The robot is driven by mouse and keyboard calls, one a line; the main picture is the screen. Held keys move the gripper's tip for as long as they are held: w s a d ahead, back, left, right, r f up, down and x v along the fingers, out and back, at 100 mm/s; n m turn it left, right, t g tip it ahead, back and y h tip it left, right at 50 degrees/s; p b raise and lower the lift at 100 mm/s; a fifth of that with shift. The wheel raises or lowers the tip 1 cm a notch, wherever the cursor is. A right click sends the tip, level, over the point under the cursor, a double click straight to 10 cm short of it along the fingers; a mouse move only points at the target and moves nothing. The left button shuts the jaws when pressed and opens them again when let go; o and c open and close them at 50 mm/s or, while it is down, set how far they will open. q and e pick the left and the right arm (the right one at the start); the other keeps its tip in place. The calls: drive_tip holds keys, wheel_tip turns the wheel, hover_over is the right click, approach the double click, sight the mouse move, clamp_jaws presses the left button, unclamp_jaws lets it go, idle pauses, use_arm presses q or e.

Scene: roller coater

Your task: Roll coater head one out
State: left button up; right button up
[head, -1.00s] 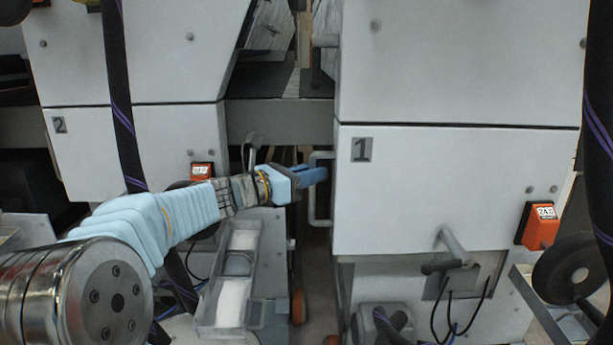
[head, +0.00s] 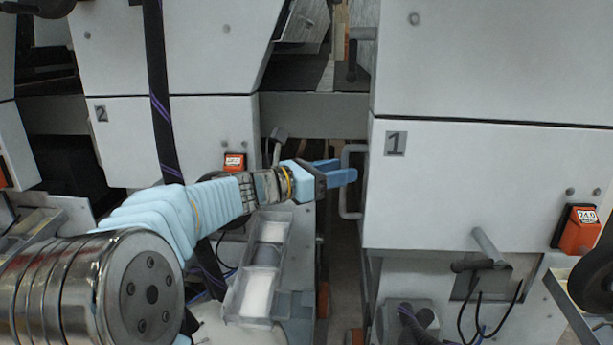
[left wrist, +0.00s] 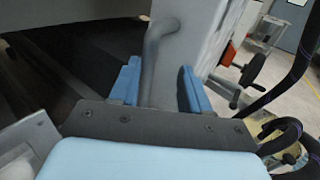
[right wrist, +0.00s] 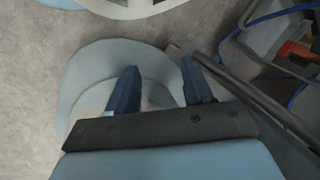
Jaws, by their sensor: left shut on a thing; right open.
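Coater head one is the white cabinet with the number 1 plate (head: 395,144), right of centre in the head view. A grey U-shaped handle (head: 345,205) stands on its left side. My left gripper (head: 340,172) is at this handle, its blue fingers around the upright bar. In the left wrist view the bar (left wrist: 155,62) rises between the two fingers (left wrist: 160,88), closer to the left one, and the gripper is shut on it. My right gripper (right wrist: 160,88) shows only in the right wrist view, open and empty above the floor.
Coater head two, with its number 2 plate (head: 101,114), stands to the left. A tray (head: 262,262) is below my left forearm. A crank lever (head: 487,243) and an orange counter box (head: 577,229) stick out from head one.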

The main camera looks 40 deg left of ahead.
use_arm(q)
drive_tip(key=v, duration=1.1)
drive_tip(key=shift+s+r, duration=0.15)
drive_tip(key=shift+r, duration=0.05)
use_arm(e)
drive_tip(key=shift+r, duration=0.25)
use_arm(q)
drive_tip(key=shift+a, duration=0.15)
